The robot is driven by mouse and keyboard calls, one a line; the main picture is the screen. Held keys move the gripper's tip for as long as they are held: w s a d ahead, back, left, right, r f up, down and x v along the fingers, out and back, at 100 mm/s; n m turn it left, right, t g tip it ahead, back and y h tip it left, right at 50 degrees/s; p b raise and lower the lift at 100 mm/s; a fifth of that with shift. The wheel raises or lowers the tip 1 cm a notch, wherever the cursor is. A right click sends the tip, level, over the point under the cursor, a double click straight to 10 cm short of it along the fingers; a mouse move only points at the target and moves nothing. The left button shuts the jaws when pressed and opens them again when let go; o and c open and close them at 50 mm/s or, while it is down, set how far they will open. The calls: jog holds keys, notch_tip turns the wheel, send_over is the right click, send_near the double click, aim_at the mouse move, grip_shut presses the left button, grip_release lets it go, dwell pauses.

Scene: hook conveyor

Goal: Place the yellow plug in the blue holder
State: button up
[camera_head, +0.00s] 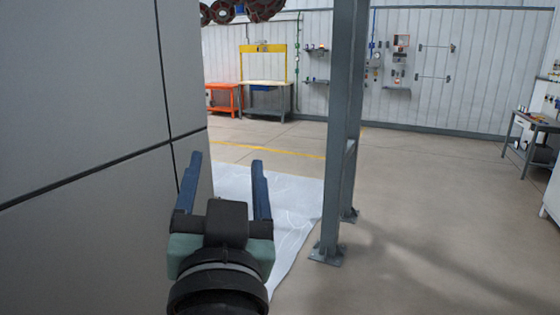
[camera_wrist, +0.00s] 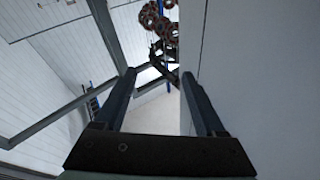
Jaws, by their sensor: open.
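My gripper (camera_head: 226,172) is open, its two blue fingers spread apart with nothing between them. It points forward, close to a large grey panelled wall on its left in the head view. The fingers also show in the wrist view (camera_wrist: 158,80), again empty. I cannot make out the yellow plug or the blue holder in either view.
The grey wall (camera_head: 80,120) fills the left of the head view. A grey steel post (camera_head: 343,110) stands ahead, right of my gripper. A white sheet (camera_head: 285,205) lies on the floor. Workbenches (camera_head: 265,95) stand at the back. The floor at right is open.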

jog(key=s+d+r+t+h, duration=0.1)
jog(key=s+d+r+t, duration=0.2)
jog(key=s+r, duration=0.2)
jog(key=s+d+r+t+h, duration=0.2)
jog(key=s+d+r+t, duration=0.1)
jog(key=r, duration=0.7)
jog(key=shift+s+d+r+n+t, duration=0.3)
jog(key=shift+s+d+n, duration=0.15)
jog(key=shift+s, duration=0.55)
jog(key=shift+f, duration=0.1)
